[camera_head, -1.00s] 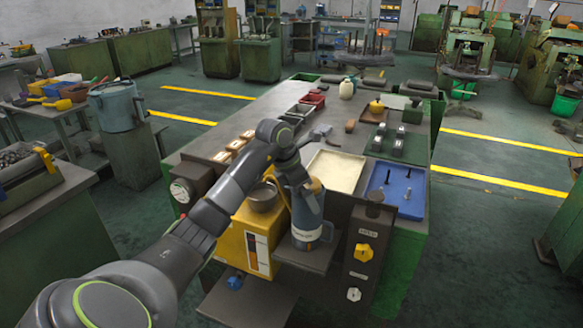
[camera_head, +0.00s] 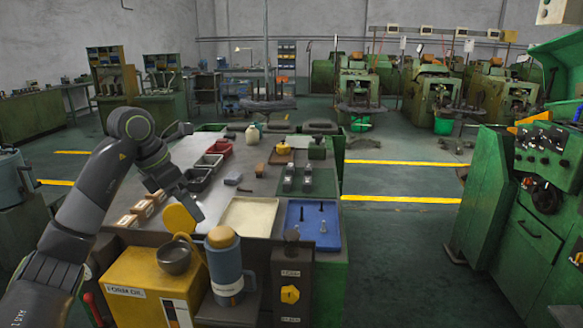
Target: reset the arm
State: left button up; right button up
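My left arm comes in from the left, bends at a high elbow and reaches down over the bench. My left gripper (camera_head: 194,210) is above and behind the yellow box, apart from the blue mug-like flask (camera_head: 226,272). Its fingers are too small and dark to tell whether they are open or shut. The flask stands upright on a dark ledge at the bench front. My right arm and gripper are not in view.
A yellow box (camera_head: 143,272) with a dark bowl (camera_head: 174,257) is left of the flask. A cream tray (camera_head: 249,217) and blue tray (camera_head: 313,224) lie on the bench. A green machine (camera_head: 515,210) stands at right, with open floor (camera_head: 400,250) between.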

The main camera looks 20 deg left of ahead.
pick_arm(q)
jog(key=s+d+f+n+t+h, duration=0.15)
jog(key=d+n+t+h, duration=0.45)
jog(key=d+h, duration=1.1)
jog(key=s+a+f+n+t+y, duration=0.2)
jog(key=s+a+f+n+y, duration=0.15)
jog(key=f+n+y, duration=0.4)
jog(key=s+a+f+n+t+y, duration=0.25)
jog(key=a+f+n+y, duration=0.2)
jog(key=n+y, duration=0.65)
jog(key=s+a+f+n+t+y, duration=0.25)
jog(key=a+f+n+y, duration=0.35)
jog(key=n, duration=0.7)
jog(key=s+d+f+n+g+h, duration=0.2)
jog(key=s+d+f+n+g, duration=0.15)
jog(key=s+f+g, duration=0.55)
jog(key=s+d+f+n+g+h, duration=0.15)
jog(key=s+d+f+g, duration=0.35)
jog(key=s, duration=0.8)
notch_tip(320, 180, down, 27)
jog(key=s+a, duration=0.2)
jog(key=s+d+f+g, duration=0.1)
jog(key=s+f, duration=1.3)
jog(key=shift+d+f+g+h, duration=0.25)
jog(key=shift+g+h, duration=0.05)
jog(key=shift+g, duration=0.1)
